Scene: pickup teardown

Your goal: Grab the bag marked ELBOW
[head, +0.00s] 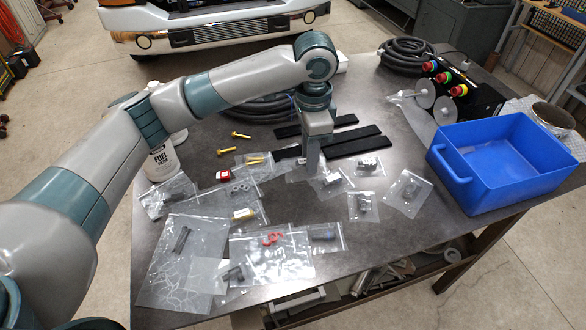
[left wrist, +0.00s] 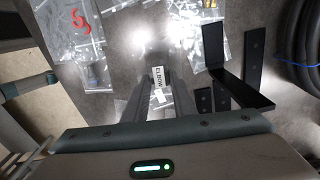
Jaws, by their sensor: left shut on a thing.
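The bag marked ELBOW is a clear plastic bag whose white label (left wrist: 157,77) reads ELBOW in the left wrist view, right between my fingertips. In the head view the bag (head: 326,187) is at the table's middle, partly hidden by my left gripper (head: 312,170). My left gripper, also in the left wrist view (left wrist: 157,88), points down and is shut on the bag. I cannot tell whether the bag is clear of the table. My right gripper is in neither view.
Several other clear parts bags lie close around, one with red hooks (head: 272,239). Black flat bars (head: 360,146) lie behind the gripper. A blue bin (head: 480,180) stands at the right, a white bottle (head: 162,160) at the left. Coiled hose (head: 260,108) lies at the back.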

